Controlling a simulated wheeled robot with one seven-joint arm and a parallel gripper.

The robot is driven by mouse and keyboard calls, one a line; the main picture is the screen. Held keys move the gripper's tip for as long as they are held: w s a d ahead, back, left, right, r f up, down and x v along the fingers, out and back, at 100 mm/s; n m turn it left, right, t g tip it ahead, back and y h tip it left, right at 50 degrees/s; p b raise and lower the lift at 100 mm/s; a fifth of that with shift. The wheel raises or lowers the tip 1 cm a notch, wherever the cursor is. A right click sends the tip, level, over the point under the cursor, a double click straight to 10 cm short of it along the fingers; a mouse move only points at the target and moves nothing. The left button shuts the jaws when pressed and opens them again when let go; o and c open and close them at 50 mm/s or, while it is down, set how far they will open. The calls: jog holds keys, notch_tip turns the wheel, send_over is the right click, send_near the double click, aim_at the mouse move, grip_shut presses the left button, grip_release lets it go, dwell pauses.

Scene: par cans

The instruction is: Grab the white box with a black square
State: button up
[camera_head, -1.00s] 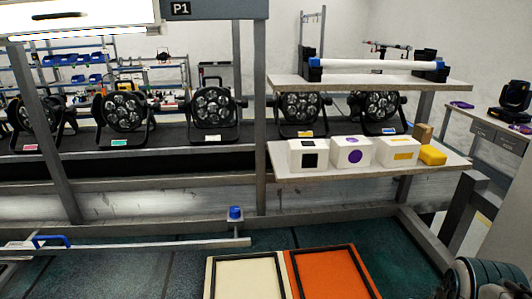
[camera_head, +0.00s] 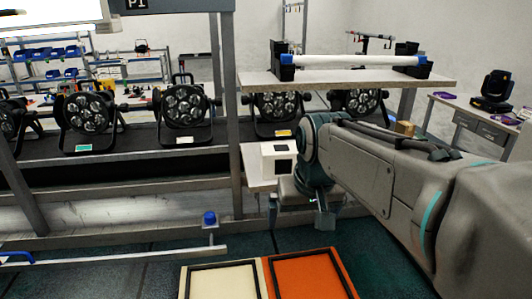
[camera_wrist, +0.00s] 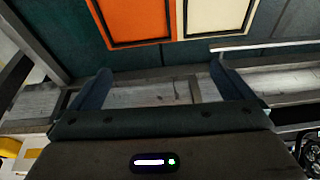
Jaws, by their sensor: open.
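The white box (camera_head: 269,166) with a black square (camera_head: 284,152) on its front stands on the lower shelf in the head view, just left of my arm. My gripper (camera_head: 299,206) hangs below and in front of the shelf, lower than the box and slightly to its right. In the wrist view my gripper (camera_wrist: 162,88) has its two fingers wide apart with nothing between them. I cannot make out the white box in the wrist view. My arm hides most of the shelf to the right of the box.
A cream tray (camera_head: 187,285) and an orange tray (camera_head: 310,274) lie at the bottom. An upper shelf (camera_head: 350,84) with a white tube is above the box. A grey post (camera_head: 234,120) stands left of the box. A blue knob (camera_head: 209,218) sits on the lower rail.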

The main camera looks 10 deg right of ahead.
jog(key=t+p, duration=0.1)
jog(key=p, duration=0.1)
send_near(282, 149)
jog(key=s+r, duration=0.1)
jog(key=x, duration=0.7)
jog(key=shift+w+a+f, duration=0.1)
jog(key=shift+w+f, duration=0.05)
jog(key=shift+f, duration=0.2)
jog(key=shift+x, duration=2.7)
jog(key=shift+w+r, duration=0.1)
jog(key=shift+w, duration=0.1)
jog(key=c, duration=0.9)
